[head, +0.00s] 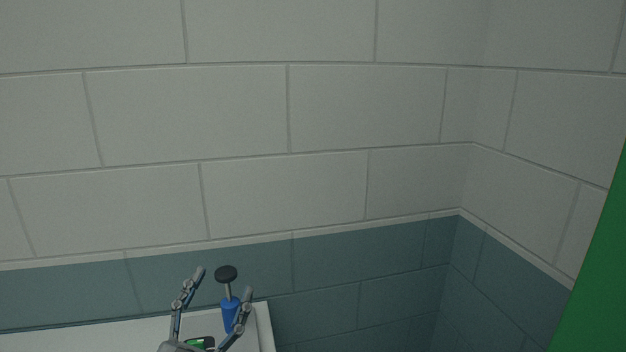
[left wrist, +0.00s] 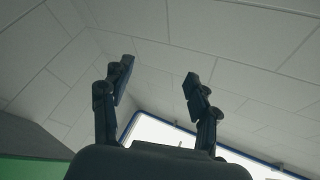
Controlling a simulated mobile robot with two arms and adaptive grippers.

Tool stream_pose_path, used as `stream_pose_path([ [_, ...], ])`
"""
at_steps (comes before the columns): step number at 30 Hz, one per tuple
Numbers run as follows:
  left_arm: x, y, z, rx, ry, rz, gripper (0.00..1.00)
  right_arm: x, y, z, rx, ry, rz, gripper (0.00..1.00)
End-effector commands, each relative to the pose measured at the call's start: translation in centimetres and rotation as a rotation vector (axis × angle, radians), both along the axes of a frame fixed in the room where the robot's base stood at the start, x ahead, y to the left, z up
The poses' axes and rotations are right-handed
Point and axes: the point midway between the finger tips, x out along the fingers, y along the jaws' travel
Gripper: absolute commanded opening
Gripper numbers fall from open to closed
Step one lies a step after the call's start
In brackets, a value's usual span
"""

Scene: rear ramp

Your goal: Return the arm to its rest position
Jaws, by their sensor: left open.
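My left gripper (head: 223,284) is at the bottom of the head view, left of centre, with its two fingers spread and pointing up. In the left wrist view the gripper (left wrist: 158,76) is open too, with nothing between its fingertips. A blue object with a dark round knob on a thin stem (head: 230,313) shows upright behind the fingers in the head view. The right finger partly overlaps it. I cannot tell how far apart they are. My right gripper is in neither view.
A white surface (head: 90,338) lies at the lower left, close to the wall. A block wall (head: 290,190), pale above and blue-grey below, meets another in a corner at right. A green panel (head: 596,290) stands at the right edge. A bright blue-edged panel (left wrist: 165,132) shows behind the fingers.

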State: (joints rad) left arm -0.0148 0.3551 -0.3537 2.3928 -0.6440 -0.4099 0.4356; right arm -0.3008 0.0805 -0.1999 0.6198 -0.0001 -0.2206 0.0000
Motion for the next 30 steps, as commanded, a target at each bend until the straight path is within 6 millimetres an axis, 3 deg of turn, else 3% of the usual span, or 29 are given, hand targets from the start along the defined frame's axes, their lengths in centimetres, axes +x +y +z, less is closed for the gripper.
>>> stream_pose_path([
  [1,0.4,1.7,-3.3,-0.037,0.129,0.063,0.60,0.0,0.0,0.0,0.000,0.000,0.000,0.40],
  [5,-0.3,5.1,-11.7,-0.094,0.457,0.198,0.60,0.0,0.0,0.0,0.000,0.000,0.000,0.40],
  [8,-2.6,6.8,-18.2,-0.111,0.709,0.271,0.60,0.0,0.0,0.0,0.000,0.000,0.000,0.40],
  [12,-7.8,7.8,-25.9,-0.113,1.045,0.324,0.60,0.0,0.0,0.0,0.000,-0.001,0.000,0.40],
  [18,-15.7,7.6,-32.5,-0.093,1.418,0.326,0.60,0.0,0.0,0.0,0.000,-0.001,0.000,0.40],
  [24,-23.0,6.8,-36.2,-0.064,1.705,0.283,0.60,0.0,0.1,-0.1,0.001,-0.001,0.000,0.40],
  [30,-21.2,6.6,-43.6,-0.056,1.713,0.288,0.60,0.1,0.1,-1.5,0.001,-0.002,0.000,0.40],
])
